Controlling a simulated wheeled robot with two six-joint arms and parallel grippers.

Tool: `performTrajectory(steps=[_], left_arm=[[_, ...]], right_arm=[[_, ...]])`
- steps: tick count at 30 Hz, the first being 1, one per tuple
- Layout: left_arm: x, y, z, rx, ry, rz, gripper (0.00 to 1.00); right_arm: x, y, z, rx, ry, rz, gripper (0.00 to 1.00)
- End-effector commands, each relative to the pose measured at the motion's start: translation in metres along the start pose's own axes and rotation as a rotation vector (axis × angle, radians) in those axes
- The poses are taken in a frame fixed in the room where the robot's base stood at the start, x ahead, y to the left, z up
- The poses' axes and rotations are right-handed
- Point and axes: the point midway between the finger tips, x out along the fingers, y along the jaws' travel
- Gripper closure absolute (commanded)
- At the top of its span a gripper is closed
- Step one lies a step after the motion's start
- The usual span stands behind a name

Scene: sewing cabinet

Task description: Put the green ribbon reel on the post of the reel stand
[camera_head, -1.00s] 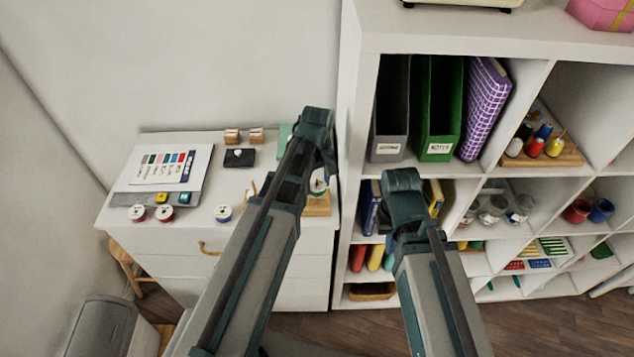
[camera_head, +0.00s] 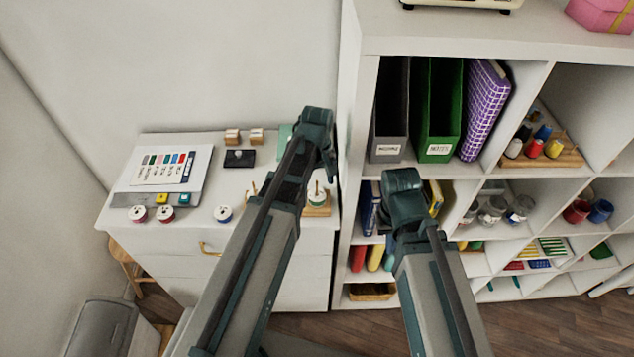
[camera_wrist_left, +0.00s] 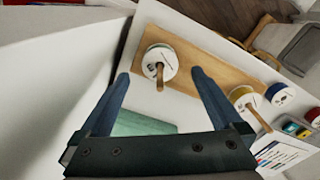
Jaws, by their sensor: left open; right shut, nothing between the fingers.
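The green ribbon reel (camera_head: 317,199), white-faced with a green edge, sits around a post of the wooden reel stand (camera_head: 320,212) on the white cabinet's right side. In the left wrist view the reel (camera_wrist_left: 152,57) lies on the stand (camera_wrist_left: 200,67), and the post's tip (camera_wrist_left: 159,78) sticks out through its centre. My left gripper (camera_head: 330,178) is open above the reel; its fingers (camera_wrist_left: 160,73) show either side of it, apart from it. My right gripper (camera_head: 405,232) is shut and empty in front of the shelf; its fingertips are hard to make out.
A yellow-edged reel (camera_wrist_left: 240,95) sits at the stand's other end by another post. Blue (camera_head: 223,214) and red (camera_head: 138,214) reels stand near the cabinet's front edge. A green mat (camera_wrist_left: 140,123) lies beside the stand. The shelf's side (camera_head: 350,130) rises close on the right.

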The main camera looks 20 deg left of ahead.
Motion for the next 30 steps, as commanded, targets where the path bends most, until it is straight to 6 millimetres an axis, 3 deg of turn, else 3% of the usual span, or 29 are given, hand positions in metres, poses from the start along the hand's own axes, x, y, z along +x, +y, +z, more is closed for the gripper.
performTrajectory(steps=[24,30], left_arm=[[-0.116,0.000,0.000,0.000,0.000,0.000,0.00],[-0.133,0.000,0.000,0.000,0.000,0.000,0.00]], right_arm=[[-0.115,0.011,0.007,0.013,-0.001,-0.003,1.00],[-0.132,0.012,0.008,0.010,-0.002,-0.003,1.00]])
